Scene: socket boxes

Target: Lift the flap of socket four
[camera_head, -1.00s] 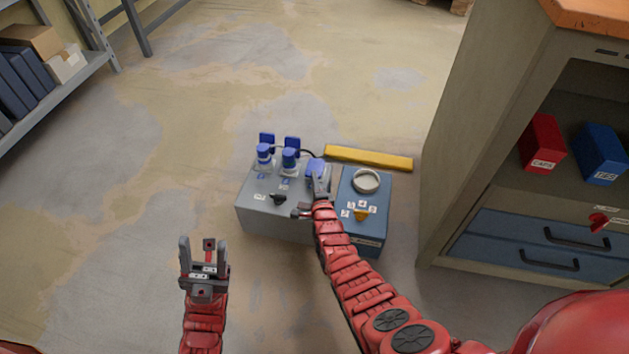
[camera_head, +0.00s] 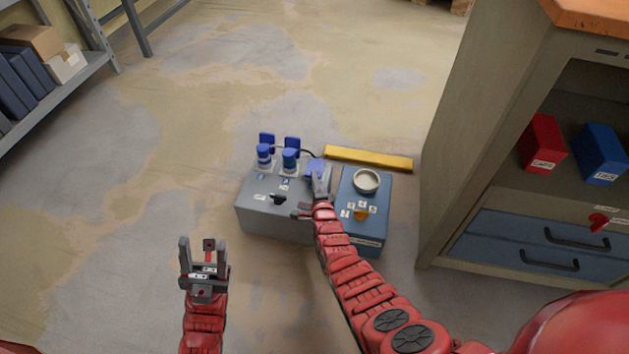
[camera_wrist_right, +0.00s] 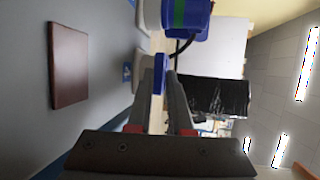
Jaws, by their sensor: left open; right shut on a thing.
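The grey socket box (camera_head: 255,211) stands on the floor, with two blue plugs (camera_head: 264,155) (camera_head: 289,160) in its top and raised blue flaps (camera_head: 267,140) (camera_head: 292,144) behind them. My right gripper (camera_head: 317,181) is over the box's right end, shut on a blue flap (camera_head: 314,166). In the right wrist view, this flap (camera_wrist_right: 160,75) shows edge-on between the fingertips (camera_wrist_right: 165,80). The gripper hides much of the socket below, and I cannot read its number. My left gripper (camera_head: 204,250) is open and empty, in front and left of the box.
A yellow bar (camera_head: 368,158) lies behind. A cabinet (camera_head: 455,150) stands at the right; the left floor is clear.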

